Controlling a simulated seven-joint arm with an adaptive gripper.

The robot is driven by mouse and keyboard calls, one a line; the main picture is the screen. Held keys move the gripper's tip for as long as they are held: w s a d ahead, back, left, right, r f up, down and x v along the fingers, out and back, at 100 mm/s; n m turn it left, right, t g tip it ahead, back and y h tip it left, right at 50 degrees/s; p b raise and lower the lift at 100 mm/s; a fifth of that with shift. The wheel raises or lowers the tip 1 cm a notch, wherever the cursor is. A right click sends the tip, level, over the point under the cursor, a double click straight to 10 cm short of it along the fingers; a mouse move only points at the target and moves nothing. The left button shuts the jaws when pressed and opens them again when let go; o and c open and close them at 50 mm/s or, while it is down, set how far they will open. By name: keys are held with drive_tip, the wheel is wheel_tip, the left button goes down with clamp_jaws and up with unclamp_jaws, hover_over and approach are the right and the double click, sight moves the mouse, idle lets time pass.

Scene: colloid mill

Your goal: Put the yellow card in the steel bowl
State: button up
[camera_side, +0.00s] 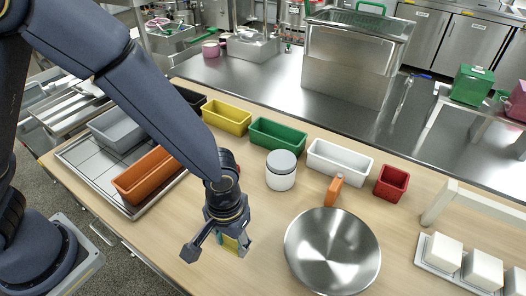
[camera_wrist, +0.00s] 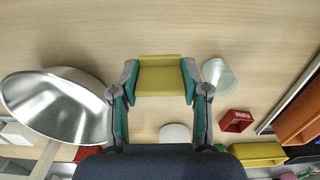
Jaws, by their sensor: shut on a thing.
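The yellow card (camera_side: 230,245) is held between the fingers of my gripper (camera_side: 219,247). In the wrist view the card (camera_wrist: 160,76) spans the gap between the two teal finger pads of my gripper (camera_wrist: 160,82), touching both. The steel bowl (camera_side: 332,252) is round, shiny and empty, and stands on the wooden table to the right of my gripper in the side view. It also shows at the left of the wrist view (camera_wrist: 62,100). The card is outside the bowl, over bare table. Part of the card is hidden by my gripper in the side view.
An orange item (camera_side: 334,189) stands by the bowl's back rim. Behind are a white lidded jar (camera_side: 281,172), a white bin (camera_side: 339,161), a red bin (camera_side: 391,182), and green (camera_side: 277,135) and yellow (camera_side: 226,116) bins. White blocks (camera_side: 443,253) sit at right. Table between gripper and bowl is clear.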

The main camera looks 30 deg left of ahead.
drive_tip(key=s+d+r, duration=0.1)
drive_tip(key=d+r, duration=0.4)
drive_tip(key=r, duration=0.1)
approach(310, 265)
drive_tip(key=shift+s+a+f, duration=0.15)
drive_tip(key=shift+s+a, duration=0.15)
drive_tip(key=shift+a, duration=0.05)
drive_tip(key=shift+w+d+f, duration=0.2)
drive_tip(key=shift+w+f, duration=0.05)
drive_tip(key=shift+f, duration=0.1)
drive_tip(key=shift+w+d+f, duration=0.1)
drive_tip(key=shift+f, duration=1.6)
drive_tip(key=shift+f, duration=0.35)
